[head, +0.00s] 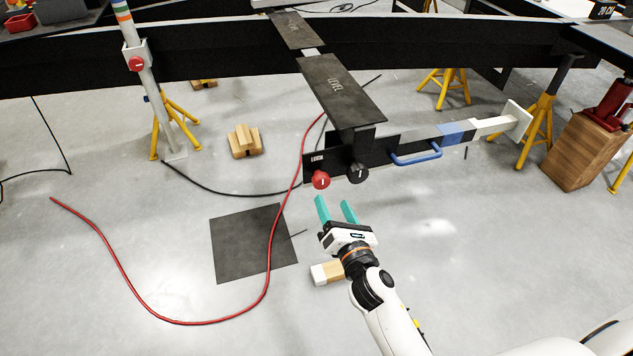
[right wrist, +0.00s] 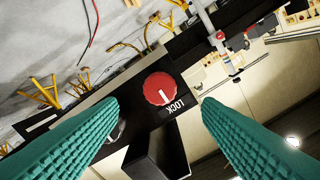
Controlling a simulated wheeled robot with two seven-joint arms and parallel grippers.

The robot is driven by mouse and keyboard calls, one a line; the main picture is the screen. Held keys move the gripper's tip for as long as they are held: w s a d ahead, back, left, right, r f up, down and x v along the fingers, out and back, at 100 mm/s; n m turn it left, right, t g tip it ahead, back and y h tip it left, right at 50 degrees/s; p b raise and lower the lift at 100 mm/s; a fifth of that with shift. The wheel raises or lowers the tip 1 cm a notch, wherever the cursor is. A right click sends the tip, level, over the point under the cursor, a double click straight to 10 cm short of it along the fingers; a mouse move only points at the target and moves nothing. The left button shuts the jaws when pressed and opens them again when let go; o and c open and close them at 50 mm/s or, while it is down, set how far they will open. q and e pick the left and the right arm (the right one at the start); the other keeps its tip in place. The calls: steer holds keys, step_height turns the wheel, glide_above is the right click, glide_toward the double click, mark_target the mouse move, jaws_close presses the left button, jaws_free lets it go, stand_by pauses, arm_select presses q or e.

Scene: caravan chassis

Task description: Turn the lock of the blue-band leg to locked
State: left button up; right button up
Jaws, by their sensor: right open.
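The blue-band leg (head: 410,146) sticks out sideways from the chassis, with a blue band (head: 452,133), a blue handle (head: 416,157) and a white foot plate. Its red round lock knob (head: 320,180) sits at the near left end under a LOCK label. In the right wrist view the red knob (right wrist: 160,88) shows a white pointer mark, with the LOCK label (right wrist: 176,107) beside it. My right gripper (head: 335,206) is open and empty, its teal fingers pointing at the knob, apart from it. The knob lies between the fingers in the wrist view. My left gripper is out of view.
A black knob (head: 357,172) sits just right of the red knob. A dark LEVEL plate (head: 340,88) is above. A red cable (head: 180,322) and a dark mat (head: 235,245) lie on the floor. An upright leg (head: 147,85) stands left; yellow stands are behind.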

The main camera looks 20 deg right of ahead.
mark_target(323, 184)
steer(key=w, duration=0.8)
steer(key=shift+w+a+b, duration=0.15)
steer(key=shift+w+b, duration=0.2)
steer(key=c, duration=1)
